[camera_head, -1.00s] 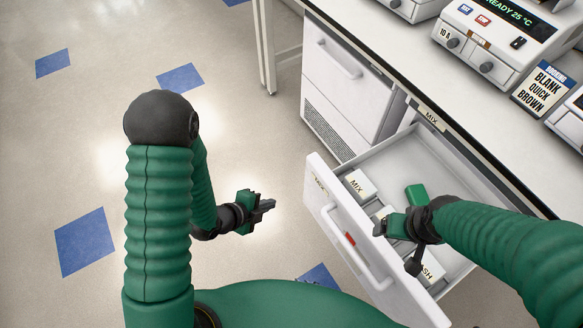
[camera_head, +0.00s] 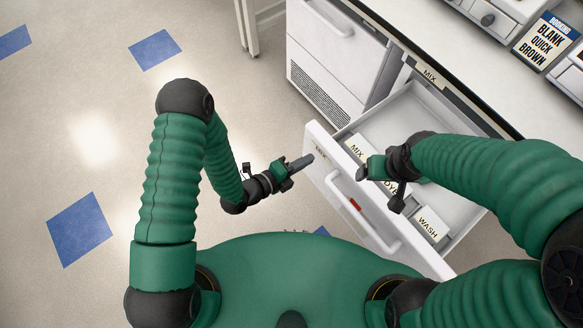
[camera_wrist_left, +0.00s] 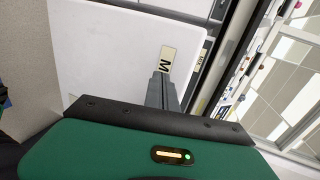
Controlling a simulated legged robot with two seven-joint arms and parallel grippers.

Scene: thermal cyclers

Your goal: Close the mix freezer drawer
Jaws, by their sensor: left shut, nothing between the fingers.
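The mix freezer drawer (camera_head: 339,196) is pulled open under the bench. Its white front has a long handle (camera_head: 366,212), a red mark and a MIX label. White boxes lie inside, one marked MIX (camera_head: 357,149) and one marked WASH (camera_head: 428,224). My left gripper (camera_head: 308,160) is shut and empty, its tips close to the far-left part of the drawer front; contact is unclear. In the left wrist view the shut fingers (camera_wrist_left: 161,82) overlap the white drawer front (camera_wrist_left: 110,55) beside its label. My right gripper (camera_head: 364,173) is over the drawer, its fingers unclear.
A closed white cabinet (camera_head: 335,62) with a vent grille stands beyond the drawer. The bench top (camera_head: 480,75) above carries instruments and a BOOKING sign (camera_head: 546,40). The floor left of the drawer is clear.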

